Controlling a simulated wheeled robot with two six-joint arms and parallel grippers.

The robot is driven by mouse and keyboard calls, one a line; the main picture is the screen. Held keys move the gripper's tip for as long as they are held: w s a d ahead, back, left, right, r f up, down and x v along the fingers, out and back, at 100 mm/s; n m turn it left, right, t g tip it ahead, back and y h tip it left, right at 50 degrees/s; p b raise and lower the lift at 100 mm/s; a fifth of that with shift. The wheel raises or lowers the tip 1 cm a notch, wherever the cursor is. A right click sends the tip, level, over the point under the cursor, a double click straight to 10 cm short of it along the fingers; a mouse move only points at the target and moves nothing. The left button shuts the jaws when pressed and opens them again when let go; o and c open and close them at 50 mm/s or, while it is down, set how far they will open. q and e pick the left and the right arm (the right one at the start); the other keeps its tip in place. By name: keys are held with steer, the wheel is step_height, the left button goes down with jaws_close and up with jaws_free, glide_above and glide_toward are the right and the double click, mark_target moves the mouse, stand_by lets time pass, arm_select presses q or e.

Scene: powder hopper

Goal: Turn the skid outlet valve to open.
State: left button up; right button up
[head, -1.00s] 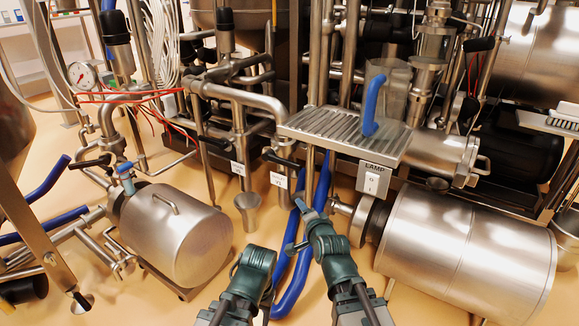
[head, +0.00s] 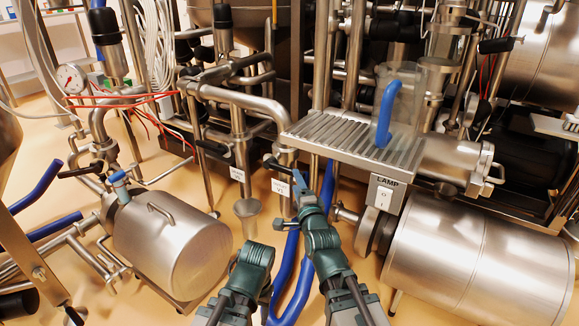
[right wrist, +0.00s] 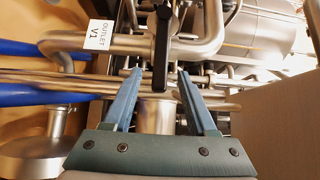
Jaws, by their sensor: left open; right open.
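The outlet valve's black lever handle (right wrist: 162,45) stands upright in the right wrist view, on a steel pipe beside a white tag (right wrist: 98,35) reading OUTLET V1. My right gripper (right wrist: 158,76) is open, its two blue fingers on either side of the handle's lower end in the picture. Whether they touch it cannot be told. In the head view the right gripper (head: 303,182) is close to a black handle (head: 276,163) and a white tag (head: 281,187). My left gripper (head: 252,262) is lower left, away from the valves; its fingertips are hard to see.
A ribbed steel shelf (head: 325,128) with a blue-handled clear jug (head: 387,110) overhangs to the right, above the LAMP switch box (head: 384,193). Steel drums flank both sides. Blue hoses (head: 290,262) run behind my arms. Another tagged valve (head: 237,174) is to the left.

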mark_target(292, 176)
steer(key=w, duration=0.4)
steer(key=w+a, duration=0.1)
steer(key=shift+w, duration=0.4)
jaws_close()
stand_by(1.1)
